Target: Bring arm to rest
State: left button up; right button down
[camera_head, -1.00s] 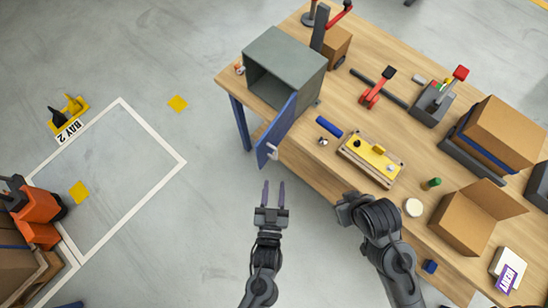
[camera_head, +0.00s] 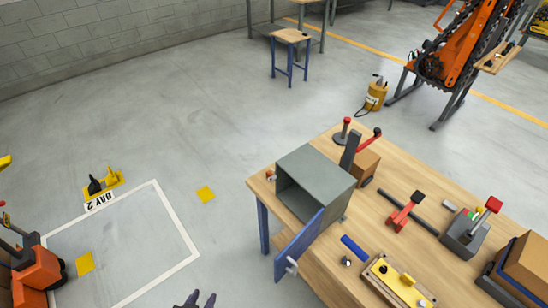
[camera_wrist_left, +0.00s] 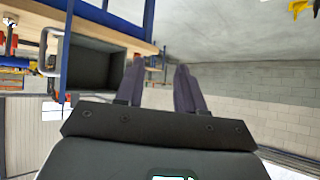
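My left gripper (camera_head: 195,299) shows only its fingertips at the bottom edge of the head view, in front of the workbench and left of the cabinet's blue door. In the left wrist view its two dark fingers (camera_wrist_left: 158,88) stand apart with nothing between them, so it is open and empty. My right gripper is in neither view now. The grey cabinet (camera_head: 318,172) stands on the near left corner of the workbench with its blue door (camera_head: 298,247) swung open. The cabinet also shows in the left wrist view (camera_wrist_left: 92,62).

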pick_arm(q)
jog(key=s+a+g+y, duration=0.1)
jog(key=s+a+g, duration=0.2)
jog(key=s+g, duration=0.55)
notch_tip(320, 180, up, 26)
jog(key=s+r+t+p, duration=0.1)
jog(key=t+p, duration=0.1)
jog(key=p, duration=2.5)
notch_tip(320, 180, down, 42)
jog(key=b, duration=4.1)
jog(key=shift+s+a+b, duration=0.15)
jog(key=shift+b, duration=0.2)
